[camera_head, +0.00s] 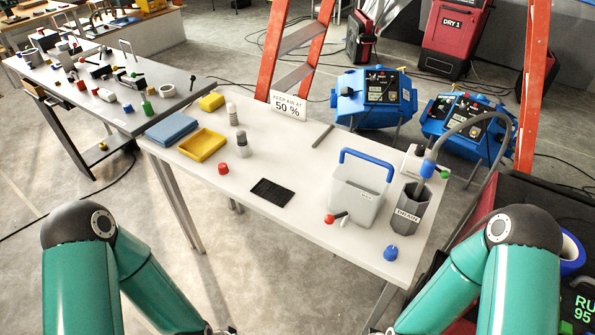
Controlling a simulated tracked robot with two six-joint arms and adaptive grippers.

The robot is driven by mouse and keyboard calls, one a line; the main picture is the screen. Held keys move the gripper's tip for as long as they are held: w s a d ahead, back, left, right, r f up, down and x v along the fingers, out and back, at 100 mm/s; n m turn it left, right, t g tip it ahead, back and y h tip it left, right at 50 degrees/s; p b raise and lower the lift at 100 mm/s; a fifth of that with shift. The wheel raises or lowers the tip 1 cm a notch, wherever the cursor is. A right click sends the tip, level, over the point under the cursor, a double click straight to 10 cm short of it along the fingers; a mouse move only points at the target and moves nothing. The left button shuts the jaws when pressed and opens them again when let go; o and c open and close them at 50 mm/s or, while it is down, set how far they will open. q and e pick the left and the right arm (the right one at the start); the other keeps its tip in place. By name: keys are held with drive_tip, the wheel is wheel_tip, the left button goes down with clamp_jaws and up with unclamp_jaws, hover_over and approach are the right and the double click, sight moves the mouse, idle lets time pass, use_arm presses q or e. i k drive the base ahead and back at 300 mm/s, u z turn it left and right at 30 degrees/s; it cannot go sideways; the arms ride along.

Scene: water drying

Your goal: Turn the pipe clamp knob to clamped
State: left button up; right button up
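No part is labelled as the pipe clamp knob, so I cannot tell for certain which it is. A white block with a small green knob (444,174) stands at the table's right edge, where a grey hose (480,113) arches over. A blue knob (391,253) sits at the front right corner. A red-tipped lever (330,219) shows at the white tank's front. My two green forearms leave through the bottom edge; both grippers are out of the picture.
The white table (300,228) carries a white tank (358,190) with a blue handle, a black mat (272,192), a yellow tray (202,145), a red cap (223,168) and small bottles. An orange ladder (285,45) stands behind.

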sight(390, 253)
drive_tip(key=u, duration=0.45)
drive_tip(key=k, duration=1.55)
drive_tip(key=z, duration=0.4)
drive_tip(key=i, duration=1)
drive_tip(key=u, duration=0.05)
